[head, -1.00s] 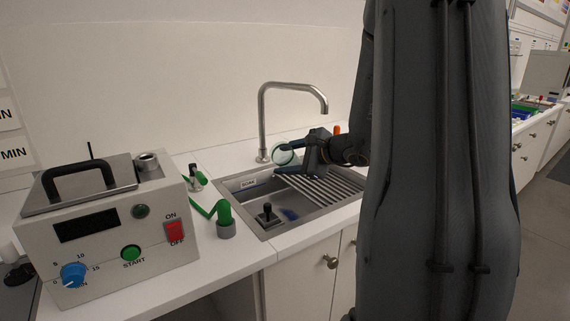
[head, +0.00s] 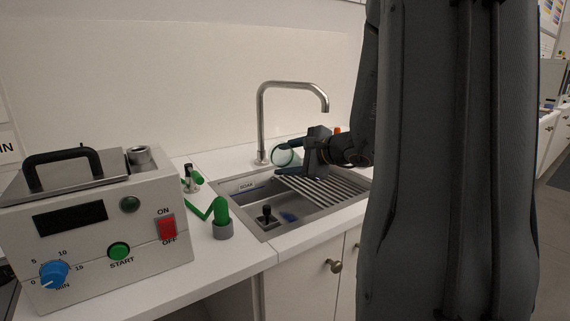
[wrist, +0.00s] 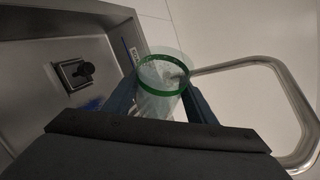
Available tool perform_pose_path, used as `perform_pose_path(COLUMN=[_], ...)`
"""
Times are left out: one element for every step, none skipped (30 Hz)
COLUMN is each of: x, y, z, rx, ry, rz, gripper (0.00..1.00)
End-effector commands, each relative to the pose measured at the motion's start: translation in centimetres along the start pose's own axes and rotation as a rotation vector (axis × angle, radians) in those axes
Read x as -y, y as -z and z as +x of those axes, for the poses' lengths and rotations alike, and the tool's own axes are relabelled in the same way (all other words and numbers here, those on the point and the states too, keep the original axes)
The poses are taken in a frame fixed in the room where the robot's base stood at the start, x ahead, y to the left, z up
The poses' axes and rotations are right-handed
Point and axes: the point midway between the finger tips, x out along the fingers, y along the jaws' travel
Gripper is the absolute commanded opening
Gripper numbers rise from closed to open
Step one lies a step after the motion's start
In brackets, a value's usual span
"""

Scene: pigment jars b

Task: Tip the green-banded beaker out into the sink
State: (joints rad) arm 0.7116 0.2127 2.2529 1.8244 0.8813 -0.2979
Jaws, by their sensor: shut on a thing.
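The green-banded beaker (wrist: 160,100) is clear, with a green ring around it, and is gripped between my two fingers in the wrist view. In the head view the beaker (head: 284,156) is tilted on its side, its round opening turned towards the camera, above the back of the sink (head: 262,228). My gripper (head: 300,155) is shut on it, just right of the faucet's base. The sink basin shows at the left of the wrist view (wrist: 35,62). I cannot tell whether anything is left in the beaker.
A steel faucet (head: 262,115) arches close behind the beaker. A slatted drain rack (head: 325,188) covers the sink's right part. A black-knobbed plug (head: 266,214) stands in the basin. A green-hosed fitting (head: 222,218) and a grey machine (head: 95,235) stand to the left.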

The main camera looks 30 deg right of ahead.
Motion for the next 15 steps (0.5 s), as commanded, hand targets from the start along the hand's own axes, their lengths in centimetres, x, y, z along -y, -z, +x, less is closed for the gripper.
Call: perform_pose_path(x=[-0.04,-0.04,-0.05,-0.06,-0.08,-0.09,-0.09,-0.09,-0.08,-0.09,-0.11,-0.13,-0.15,-0.17,-0.16], y=[0.06,0.06,0.06,0.07,0.08,0.08,0.08,0.08,0.07,0.07,0.07,0.08,0.08,0.09,0.08], z=[0.09,0.09,0.1,0.1,0.11,0.12,0.11,0.11,0.11,0.11,0.11,0.12,0.13,0.13,0.13], rx=[-0.001,-0.002,-0.003,-0.004,-0.005,-0.006,-0.007,-0.007,-0.008,-0.009,-0.01,-0.011,-0.012,-0.013,-0.014], ry=[0.004,0.006,0.008,0.01,0.011,0.013,0.015,0.017,0.019,0.021,0.022,0.024,0.025,0.027,0.029], rz=[-0.007,-0.011,-0.016,-0.02,-0.023,-0.028,-0.032,-0.036,-0.042,-0.046,-0.05,-0.054,-0.058,-0.062,-0.067], gripper=[0.2,0.2,0.2,0.2,0.2,0.2,0.2,0.2,0.2,0.2,0.2,0.2,0.2,0.2,0.2])
